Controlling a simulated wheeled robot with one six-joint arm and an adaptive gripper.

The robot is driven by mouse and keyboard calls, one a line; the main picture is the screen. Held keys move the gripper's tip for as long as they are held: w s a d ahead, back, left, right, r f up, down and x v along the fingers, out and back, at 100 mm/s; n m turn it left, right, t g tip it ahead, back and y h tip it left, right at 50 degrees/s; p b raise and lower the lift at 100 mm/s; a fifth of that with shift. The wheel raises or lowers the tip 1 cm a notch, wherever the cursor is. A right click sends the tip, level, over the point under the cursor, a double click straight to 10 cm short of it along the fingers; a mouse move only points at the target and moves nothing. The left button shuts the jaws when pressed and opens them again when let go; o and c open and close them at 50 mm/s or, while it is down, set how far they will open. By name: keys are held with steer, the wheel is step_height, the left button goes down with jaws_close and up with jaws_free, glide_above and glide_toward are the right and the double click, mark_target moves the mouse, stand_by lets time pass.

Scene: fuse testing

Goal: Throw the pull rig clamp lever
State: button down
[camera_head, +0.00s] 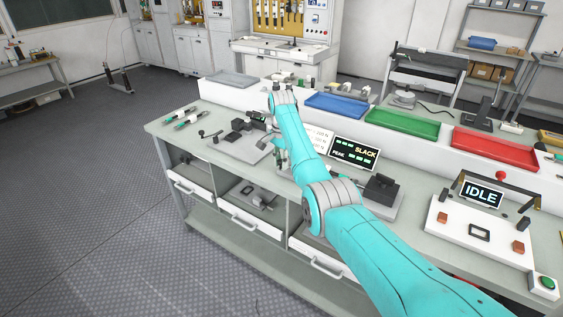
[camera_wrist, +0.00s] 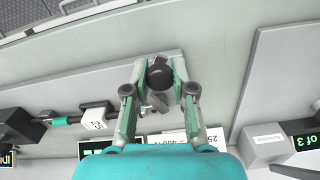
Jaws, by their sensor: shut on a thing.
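My gripper (camera_wrist: 160,72) is closed around a dark round knob (camera_wrist: 159,75) on the pull rig, which I take to be the clamp lever. The rest of the lever is mostly hidden below the fingers. In the head view my gripper (camera_head: 280,158) is at the rig, largely covered by my teal arm. The rig's grey base plate (camera_head: 232,150) lies on the bench, with dark blocks (camera_head: 238,132) on it. In the wrist view a teal-banded piece with a white tag (camera_wrist: 94,120) lies left of the fingers.
A "SLACK" display (camera_head: 354,153) stands right of my forearm. Blue (camera_head: 340,105), green (camera_head: 402,123) and red (camera_head: 495,148) trays line the back ledge. An "IDLE" panel (camera_head: 481,194) is at the right. Teal-banded pieces (camera_head: 187,120) lie at the bench's left end.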

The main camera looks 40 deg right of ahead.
steer(key=shift+s, duration=0.1)
steer(key=s+n, duration=0.1)
steer(key=n, duration=0.2)
steer(key=shift+s, duration=0.1)
steer(key=s+n, duration=0.1)
steer(key=n, duration=0.1)
steer(key=shift+s+n, duration=0.15)
steer(key=shift+n, duration=0.25)
steer(key=n, duration=0.1)
steer(key=s+n, duration=0.1)
steer(key=n, duration=0.1)
steer(key=shift+s+d, duration=0.2)
steer(key=shift+d, duration=0.15)
steer(key=shift+s+d+n, duration=0.25)
steer(key=shift+s+n, duration=0.05)
steer(key=shift+n, duration=0.65)
steer(key=shift+s+d+n, duration=0.2)
steer(key=shift+s+n, duration=0.05)
steer(key=shift+n, duration=0.7)
steer(key=c, duration=0.9)
jaws_free()
steer(key=shift+d, duration=0.1)
steer(key=shift+c, duration=0.2)
